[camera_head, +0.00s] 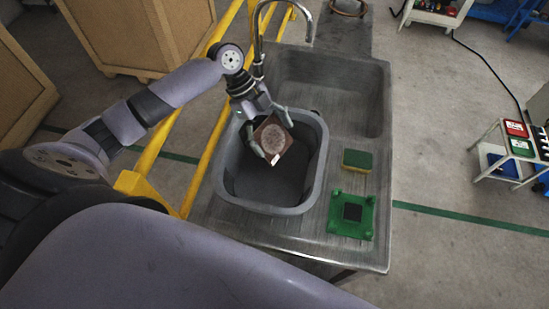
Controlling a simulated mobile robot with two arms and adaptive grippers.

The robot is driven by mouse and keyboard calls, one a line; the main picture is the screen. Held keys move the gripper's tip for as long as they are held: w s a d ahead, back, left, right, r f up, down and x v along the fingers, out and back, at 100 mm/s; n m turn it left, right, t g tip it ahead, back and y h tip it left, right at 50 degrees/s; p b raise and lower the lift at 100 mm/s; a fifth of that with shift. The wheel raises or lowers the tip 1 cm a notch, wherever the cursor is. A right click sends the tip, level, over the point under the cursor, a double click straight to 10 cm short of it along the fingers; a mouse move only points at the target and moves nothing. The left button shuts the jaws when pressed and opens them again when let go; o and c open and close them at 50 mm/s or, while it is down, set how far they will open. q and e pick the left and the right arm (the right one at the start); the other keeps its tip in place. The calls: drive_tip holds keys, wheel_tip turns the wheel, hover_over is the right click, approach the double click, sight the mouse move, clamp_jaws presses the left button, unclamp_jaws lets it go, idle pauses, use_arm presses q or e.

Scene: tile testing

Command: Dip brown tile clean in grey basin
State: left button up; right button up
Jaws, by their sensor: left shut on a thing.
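The brown tile (268,134) has a round greyish patch on its face and shows tilted over the grey basin (318,165). My left gripper (277,138) is shut on the tile, with a finger on either side of it. The basin stands on the metal sink unit, and the tile is within its opening as seen from above. I cannot tell how deep the tile is or whether it touches anything inside. My right gripper is not in view.
Yellow rails (205,140) run along the left. The sink bowl (345,95) behind looks empty.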

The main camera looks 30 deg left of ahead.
sight(276, 161)
use_arm(q)
drive_tip(key=shift+r, duration=0.1)
drive_tip(key=shift+r, duration=1.95)
drive_tip(key=f+n+b, duration=0.1)
drive_tip(key=b, duration=0.1)
drive_tip(key=s+d+f+n+t+b, duration=0.1)
drive_tip(key=b, duration=0.2)
drive_tip(key=d+f+n+b, duration=0.1)
drive_tip(key=b, duration=0.1)
drive_tip(key=shift+s+d+f+t+b, duration=0.15)
drive_tip(key=shift+s+d+t+b, duration=0.1)
drive_tip(key=shift+t+b, duration=0.15)
drive_tip(key=n+b, duration=0.1)
drive_tip(key=b, duration=0.1)
drive_tip(key=s+n+t+b, duration=0.1)
drive_tip(key=n+b, duration=0.1)
drive_tip(key=d+f+n+t+b, duration=0.1)
drive_tip(key=b, duration=0.1)
drive_tip(key=shift+s+y, duration=0.4)
drive_tip(key=shift+s+r+n+t+b, duration=0.1)
drive_tip(key=shift+s+n+t+b, duration=0.2)
drive_tip(key=shift+n, duration=0.4)
drive_tip(key=shift+w, duration=0.1)
